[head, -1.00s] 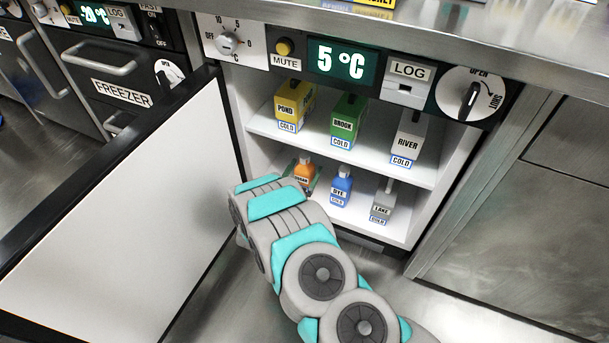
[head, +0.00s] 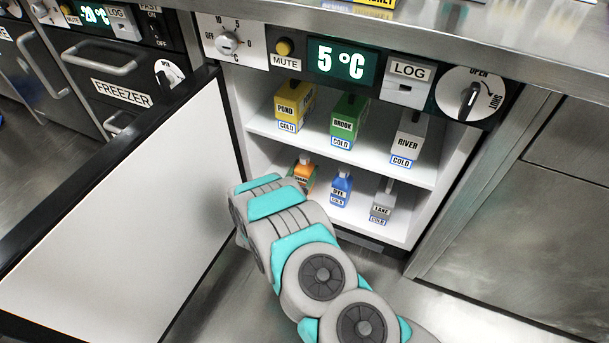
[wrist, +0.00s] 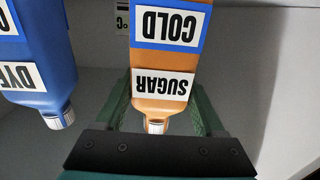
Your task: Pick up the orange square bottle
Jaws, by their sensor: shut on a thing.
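The orange square bottle (head: 303,173) is upright on the lower shelf of the open fridge, at the left, partly behind my arm. In the wrist view the orange bottle (wrist: 160,105) appears upside down, with SUGAR and COLD labels and a pale cap. My gripper (wrist: 162,92) has its green fingers on both sides of the bottle and is shut on it. In the head view my arm hides most of the gripper. I cannot tell whether the bottle is clear of the shelf.
A blue DYE bottle (head: 340,188) stands close to the right, with a grey LAKE bottle (head: 383,203) beyond it. POND (head: 293,102), BROOK (head: 347,120) and RIVER (head: 408,138) cartons stand on the shelf above. The open door (head: 120,210) is at the left.

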